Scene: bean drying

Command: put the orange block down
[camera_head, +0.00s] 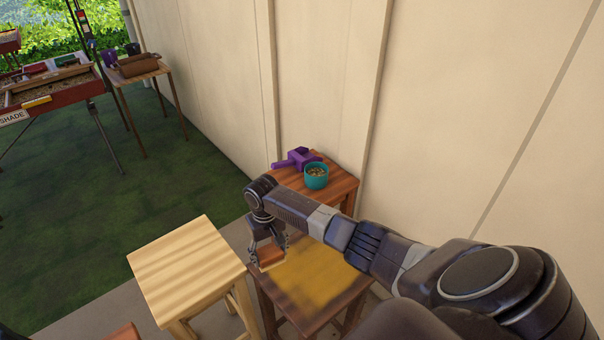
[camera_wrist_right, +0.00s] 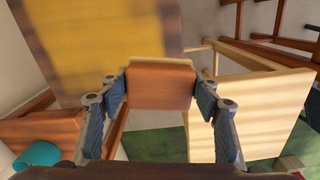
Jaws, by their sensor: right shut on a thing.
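My right gripper (camera_head: 268,250) is shut on the orange block (camera_head: 271,259). In the right wrist view the block (camera_wrist_right: 160,86) sits between the two fingers (camera_wrist_right: 160,98), its broad face toward the camera. In the head view the block appears at the far left edge of a dark wooden stool with a yellow patch on its top (camera_head: 318,275). I cannot tell whether it touches the stool top. My left gripper is in neither view.
A pale wooden stool (camera_head: 187,266) stands just left of the dark one. Behind, a reddish table (camera_head: 338,181) by the wall holds a teal cup (camera_head: 316,176) and a purple tool (camera_head: 297,159). The dark stool's yellow top looks clear.

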